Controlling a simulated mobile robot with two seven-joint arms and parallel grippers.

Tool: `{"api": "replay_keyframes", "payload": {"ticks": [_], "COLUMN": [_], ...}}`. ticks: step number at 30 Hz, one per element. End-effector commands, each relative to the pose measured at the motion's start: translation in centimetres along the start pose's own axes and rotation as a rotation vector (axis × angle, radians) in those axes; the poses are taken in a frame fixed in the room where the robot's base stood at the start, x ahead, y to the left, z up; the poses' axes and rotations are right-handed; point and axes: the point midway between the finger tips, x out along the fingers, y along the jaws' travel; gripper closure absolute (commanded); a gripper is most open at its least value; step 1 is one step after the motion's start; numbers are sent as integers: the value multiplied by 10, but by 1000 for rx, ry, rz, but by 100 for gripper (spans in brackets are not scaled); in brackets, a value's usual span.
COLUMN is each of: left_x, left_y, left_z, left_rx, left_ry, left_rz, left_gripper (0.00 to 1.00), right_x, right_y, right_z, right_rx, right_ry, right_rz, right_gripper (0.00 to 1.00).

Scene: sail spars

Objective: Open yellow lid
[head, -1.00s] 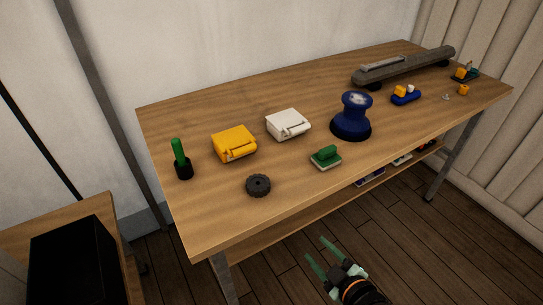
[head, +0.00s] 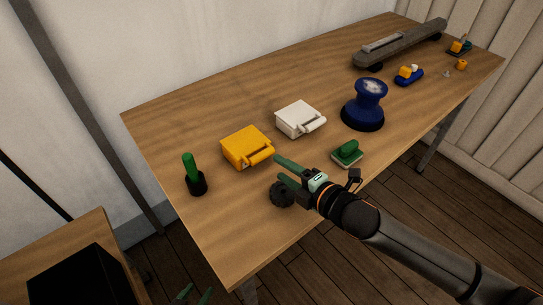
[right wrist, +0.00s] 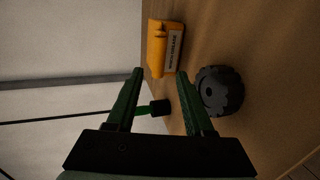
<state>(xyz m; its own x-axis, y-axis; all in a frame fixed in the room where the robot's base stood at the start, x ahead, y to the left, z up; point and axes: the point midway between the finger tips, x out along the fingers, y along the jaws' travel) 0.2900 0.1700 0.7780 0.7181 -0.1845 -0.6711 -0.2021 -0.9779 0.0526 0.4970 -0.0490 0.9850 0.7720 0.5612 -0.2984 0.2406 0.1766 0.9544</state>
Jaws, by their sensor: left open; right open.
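The yellow box with its lid (head: 245,147) sits closed on the wooden table, left of a white box. A latch bar runs along its front edge. It also shows in the right wrist view (right wrist: 163,46), with a lettered label on one side. My right gripper (head: 278,168) is open and empty over the front of the table, just in front and to the right of the yellow box, pointing towards it. In the right wrist view my right gripper (right wrist: 159,73) has its fingers apart with the box ahead. My left gripper (head: 199,290) shows only fingertips at the bottom edge, open.
A black knobbed wheel (head: 281,194) lies beneath my right gripper. A white box (head: 298,118), a green block (head: 347,152), a blue spool (head: 363,108) and a green-handled holder (head: 195,182) stand nearby. Bare table lies behind the boxes.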

Motion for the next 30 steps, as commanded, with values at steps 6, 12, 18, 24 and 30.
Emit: {"api": "replay_keyframes", "payload": {"ticks": [6, 12, 18, 24, 30], "left_x": [0, 1, 16, 22, 21], "left_y": [1, 1, 0, 0, 0], "left_z": [1, 6, 22, 32, 28], "left_rx": [-1, -2, -2, -2, -2], "left_ry": [-2, -6, -4, -15, -8], "left_rz": [1, 2, 3, 2, 3], "left_gripper": [50, 50, 50, 50, 50], "right_x": [9, 36, 68, 80, 80], "right_y": [0, -1, -5, 0, 0], "right_z": [0, 0, 0, 0, 0], "right_rx": [1, 1, -1, 1, 1], "right_ry": [0, -1, 0, 0, 0], "right_rz": [1, 2, 4, 0, 0], "right_gripper": [48, 48, 48, 56, 79]}}
